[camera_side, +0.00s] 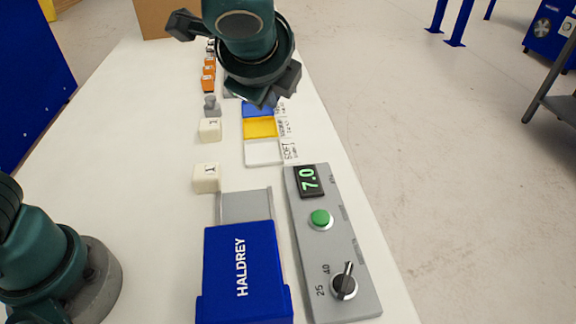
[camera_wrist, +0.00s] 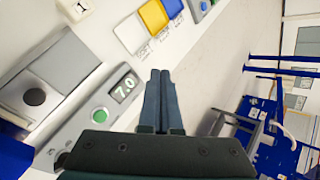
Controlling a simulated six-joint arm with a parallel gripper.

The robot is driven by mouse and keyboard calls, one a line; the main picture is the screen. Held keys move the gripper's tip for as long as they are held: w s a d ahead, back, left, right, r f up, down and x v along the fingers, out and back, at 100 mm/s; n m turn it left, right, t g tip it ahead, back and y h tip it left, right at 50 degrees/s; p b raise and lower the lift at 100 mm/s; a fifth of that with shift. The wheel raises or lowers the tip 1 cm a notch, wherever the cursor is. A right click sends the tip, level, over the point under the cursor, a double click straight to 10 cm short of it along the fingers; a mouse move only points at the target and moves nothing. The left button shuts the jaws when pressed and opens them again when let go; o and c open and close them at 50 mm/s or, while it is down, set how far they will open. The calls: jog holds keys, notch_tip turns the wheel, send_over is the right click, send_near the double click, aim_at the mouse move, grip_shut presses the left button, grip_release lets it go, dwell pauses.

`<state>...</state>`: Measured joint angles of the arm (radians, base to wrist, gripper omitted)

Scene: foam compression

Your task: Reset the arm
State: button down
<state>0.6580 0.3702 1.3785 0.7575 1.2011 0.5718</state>
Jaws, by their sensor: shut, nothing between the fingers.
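My gripper (camera_side: 262,100) hangs above the far part of the white table in the side view, over the coloured trays. In the wrist view my gripper (camera_wrist: 160,76) has its two dark fingers pressed together, with nothing between them. The blue HALDREY machine (camera_side: 240,270) stands at the front with a grey plate (camera_side: 245,205) behind it. Beside it is the grey control panel (camera_side: 335,245) with a display (camera_side: 309,180) reading 7.0, a green button (camera_side: 320,218) and a knob (camera_side: 345,285).
White (camera_side: 264,152), yellow (camera_side: 260,127) and blue (camera_side: 258,109) trays line the table (camera_side: 150,150), labels beside them. Two pale numbered blocks (camera_side: 206,178) (camera_side: 210,130), a grey weight-like piece (camera_side: 211,106) and orange pieces (camera_side: 208,80) stand left. A cardboard box (camera_side: 166,18) is at the back.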

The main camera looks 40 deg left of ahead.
jog(key=s+a+r+n+g+h, duration=0.1)
jog(key=s+a+r+n, duration=0.2)
jog(key=s+a+n, duration=0.7)
jog(key=s+d+f+n+h, duration=0.1)
jog(key=s+f+n+h, duration=0.2)
jog(key=s+f+n, duration=0.2)
jog(key=s+n, duration=0.1)
jog(key=s, duration=0.2)
jog(key=shift+d+f+n+g+h, duration=0.3)
